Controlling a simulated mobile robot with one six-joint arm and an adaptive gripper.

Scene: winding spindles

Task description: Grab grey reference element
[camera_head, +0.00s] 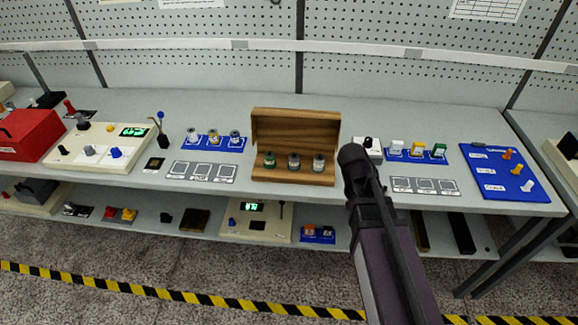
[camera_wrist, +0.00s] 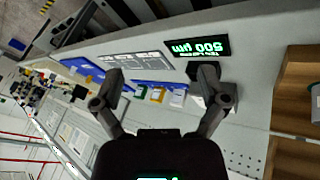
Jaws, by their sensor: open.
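Three small spools stand in the open wooden box in the head view: a green one (camera_head: 270,160), a brownish one (camera_head: 293,161) and a greyish one (camera_head: 318,162). Other small spools with pale or grey tops (camera_head: 235,137) stand on the left blue mat. I cannot tell which is the grey reference element. My gripper (camera_wrist: 161,75) is open in the wrist view, its two fingers spread apart with nothing held between them. Beyond them lie the right mat's blocks, a green one (camera_wrist: 140,91) and a yellow one (camera_wrist: 157,94). My dark arm reaches over the bench just right of the wooden box.
The wooden box (camera_head: 297,120) stands mid-bench; its edge shows in the wrist view (camera_wrist: 298,85). A display reading 500 gm (camera_wrist: 201,47) is beside the right finger. The blue mats (camera_head: 212,144), a red box (camera_head: 30,134) and a pegboard wall (camera_head: 210,55) surround the bench top.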

